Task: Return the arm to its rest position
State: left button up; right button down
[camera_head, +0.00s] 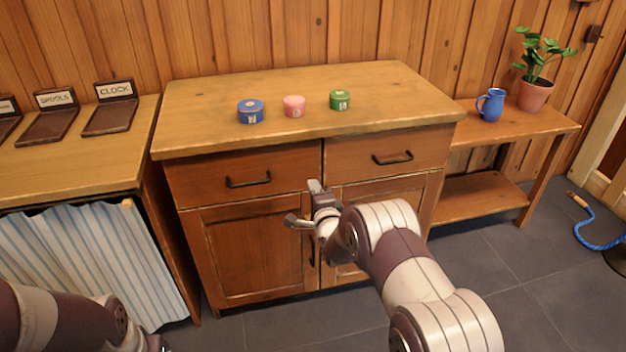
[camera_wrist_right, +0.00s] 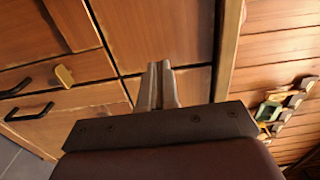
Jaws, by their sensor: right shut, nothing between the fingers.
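My right arm reaches in from the bottom right in the head view. Its gripper (camera_head: 314,186) is in front of the wooden cabinet (camera_head: 245,255), near the gap between the two drawers. The gripper is empty. In the right wrist view the two grey fingers (camera_wrist_right: 160,75) lie close together, shut, with the cabinet front behind them. Part of my left arm shows at the bottom left of the head view. Its gripper is outside the picture.
On the cabinet top stand a blue spool (camera_head: 251,111), a pink spool (camera_head: 294,106) and a green spool (camera_head: 340,100). Signed dark stands (camera_head: 112,112) are at left. A blue jug (camera_head: 491,105) and a potted plant (camera_head: 534,95) stand on the right bench. The cabinet's drawers are closed.

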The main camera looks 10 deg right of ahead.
jog(key=s+f+n+g+p, duration=0.1)
jog(key=s+f+n+g, duration=0.45)
jog(key=s, duration=0.35)
jog(key=s+f+n+g, duration=0.5)
jog(key=s+f, duration=0.1)
jog(key=s, duration=0.3)
jog(key=s+r+n+g, duration=0.4)
jog(key=s, duration=0.6)
jog(key=s+r+n+g, duration=0.3)
jog(key=s+r+n, duration=0.1)
jog(key=s, duration=0.6)
notch_tip(320, 180, up, 33)
jog(key=p, duration=2.8)
jog(key=shift+s+a+f+t+p, duration=0.15)
jog(key=shift+s+a+t+p, duration=0.2)
jog(key=shift+t, duration=0.1)
